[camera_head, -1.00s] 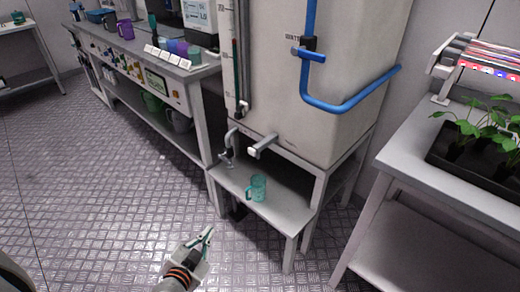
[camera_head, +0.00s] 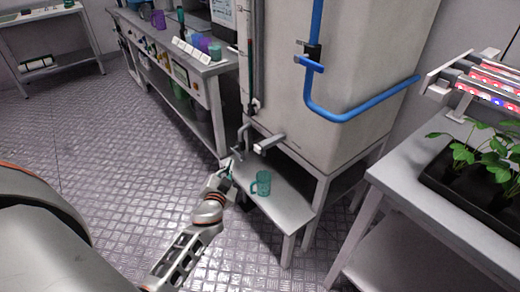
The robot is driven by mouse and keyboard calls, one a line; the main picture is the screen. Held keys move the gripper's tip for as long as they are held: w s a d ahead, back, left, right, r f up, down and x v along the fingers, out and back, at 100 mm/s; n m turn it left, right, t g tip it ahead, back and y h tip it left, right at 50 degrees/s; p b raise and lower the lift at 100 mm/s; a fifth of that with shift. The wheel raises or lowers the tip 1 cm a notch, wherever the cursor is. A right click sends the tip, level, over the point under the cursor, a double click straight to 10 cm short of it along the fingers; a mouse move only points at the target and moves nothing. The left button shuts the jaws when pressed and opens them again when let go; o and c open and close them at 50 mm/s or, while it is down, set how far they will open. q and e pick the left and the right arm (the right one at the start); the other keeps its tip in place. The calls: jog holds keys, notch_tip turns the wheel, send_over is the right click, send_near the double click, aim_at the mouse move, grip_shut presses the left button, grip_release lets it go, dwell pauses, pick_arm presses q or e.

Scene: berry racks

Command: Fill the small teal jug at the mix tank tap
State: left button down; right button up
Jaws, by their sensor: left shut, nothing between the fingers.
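The small teal jug (camera_head: 262,184) stands upright on the low shelf (camera_head: 284,212) in front of the mix tank (camera_head: 345,75). The jug's handle is on its left side. The tank's tap (camera_head: 269,143) sticks out above the shelf, a little above the jug. My right gripper is not in view.
A bench (camera_head: 212,68) with cups and jugs runs along the back left. A table (camera_head: 402,175) with a black plant tray (camera_head: 450,192) stands at the right. A blue pipe (camera_head: 312,90) crosses the tank front. The floor at left is clear.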

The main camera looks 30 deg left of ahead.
aim_at(258, 149)
pick_arm(q)
jog(key=shift+a, duration=0.1)
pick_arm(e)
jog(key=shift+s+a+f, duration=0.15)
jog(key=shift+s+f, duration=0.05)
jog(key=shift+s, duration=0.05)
pick_arm(q)
jog(key=w+d+b, duration=0.1)
jog(key=w+d, duration=0.2)
jog(key=w, duration=0.5)
jog(key=shift+d, duration=0.25)
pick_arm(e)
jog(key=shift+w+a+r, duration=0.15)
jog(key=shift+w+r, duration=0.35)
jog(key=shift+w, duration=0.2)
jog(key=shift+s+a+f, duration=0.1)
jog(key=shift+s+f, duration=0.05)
pick_arm(q)
jog(key=shift+w, duration=0.1)
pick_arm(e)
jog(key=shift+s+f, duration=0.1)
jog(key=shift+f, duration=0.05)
pick_arm(q)
jog(key=shift+w+d+b, duration=0.15)
jog(key=shift+w+b, duration=0.2)
jog(key=shift+b, duration=0.1)
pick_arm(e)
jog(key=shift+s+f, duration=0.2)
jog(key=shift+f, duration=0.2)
